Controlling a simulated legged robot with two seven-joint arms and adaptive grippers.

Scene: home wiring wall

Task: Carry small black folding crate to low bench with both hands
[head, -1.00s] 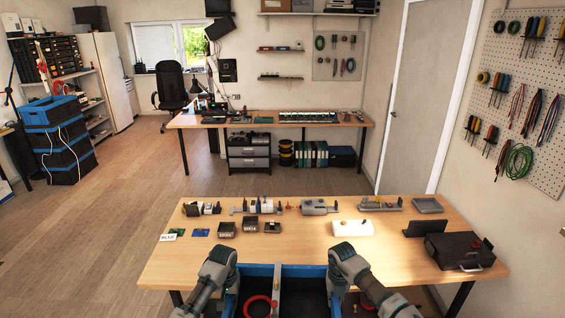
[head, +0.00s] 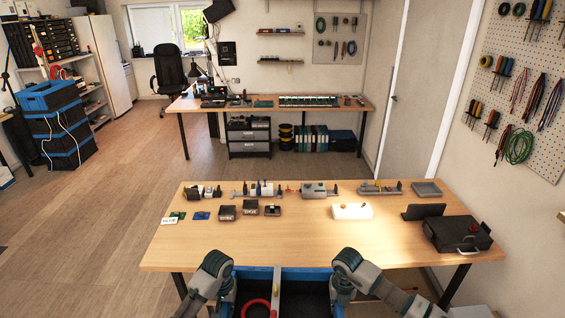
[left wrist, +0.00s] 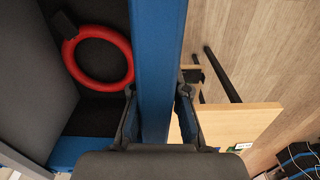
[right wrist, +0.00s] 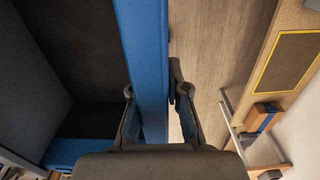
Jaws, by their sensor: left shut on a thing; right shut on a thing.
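The black folding crate with a blue rim (head: 258,272) is at the bottom of the head view, its lower part cut off. A grey divider splits it, and a red ring (head: 256,308) lies inside. My left gripper (head: 227,287) is shut on its rim at the left; the left wrist view shows the blue rim (left wrist: 155,65) between the fingers. My right gripper (head: 341,287) is shut on the rim at the right, also seen in the right wrist view (right wrist: 150,90). A wooden surface with a yellow-edged dark panel (right wrist: 297,55) shows there; I cannot tell if it is the low bench.
A wooden worktable (head: 300,245) lies just beyond the crate, with small devices and a black case (head: 458,234). Blue-and-black crates (head: 62,130) are stacked at the left. Open floor (head: 90,220) lies left of the table. A small orange-brown box (right wrist: 262,115) shows at right.

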